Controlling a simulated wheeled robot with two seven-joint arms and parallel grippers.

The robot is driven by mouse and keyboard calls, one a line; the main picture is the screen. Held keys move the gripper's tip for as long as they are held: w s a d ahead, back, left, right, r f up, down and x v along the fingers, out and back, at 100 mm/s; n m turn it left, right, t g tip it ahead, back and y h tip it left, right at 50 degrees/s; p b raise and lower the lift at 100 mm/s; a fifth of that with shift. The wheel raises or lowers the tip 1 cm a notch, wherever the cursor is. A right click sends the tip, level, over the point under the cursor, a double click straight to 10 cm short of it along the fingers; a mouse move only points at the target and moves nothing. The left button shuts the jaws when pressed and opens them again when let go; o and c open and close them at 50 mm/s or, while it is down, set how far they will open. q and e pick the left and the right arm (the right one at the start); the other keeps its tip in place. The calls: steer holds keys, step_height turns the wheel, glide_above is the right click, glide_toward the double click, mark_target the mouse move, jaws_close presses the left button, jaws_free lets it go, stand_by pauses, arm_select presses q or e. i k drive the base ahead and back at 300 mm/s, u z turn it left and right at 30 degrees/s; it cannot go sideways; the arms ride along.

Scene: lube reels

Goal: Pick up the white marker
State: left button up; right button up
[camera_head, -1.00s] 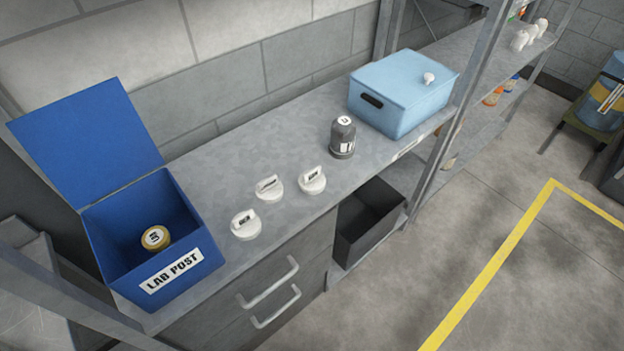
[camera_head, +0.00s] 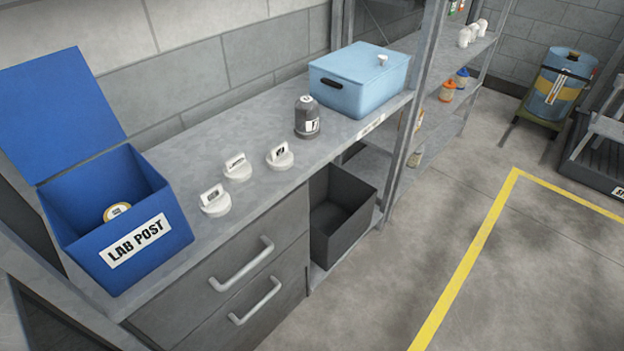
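Three white round markers with upright labelled tabs stand on the grey bench (camera_head: 190,255). The left one (camera_head: 215,201) is closest to the blue box, the middle one (camera_head: 237,167) is a little farther back, and the right one (camera_head: 280,156) is nearest the dark grey bottle. Their labels are too small to read. Neither of my grippers is in view.
An open blue LAB POST box (camera_head: 130,245) at the left holds a round yellow-rimmed item (camera_head: 117,212). A dark grey bottle (camera_head: 307,118) and a lidded light blue box (camera_head: 361,80) stand farther along. Drawers (camera_head: 235,290) and a dark bin (camera_head: 338,218) are below.

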mark_target(280, 159)
steer(key=z, duration=0.2)
steer(key=k, duration=0.7)
steer(key=z, duration=1.2)
steer(key=i, duration=1.55)
steer(key=u, duration=1.15)
steer(key=i, duration=0.75)
steer(key=u, duration=0.9)
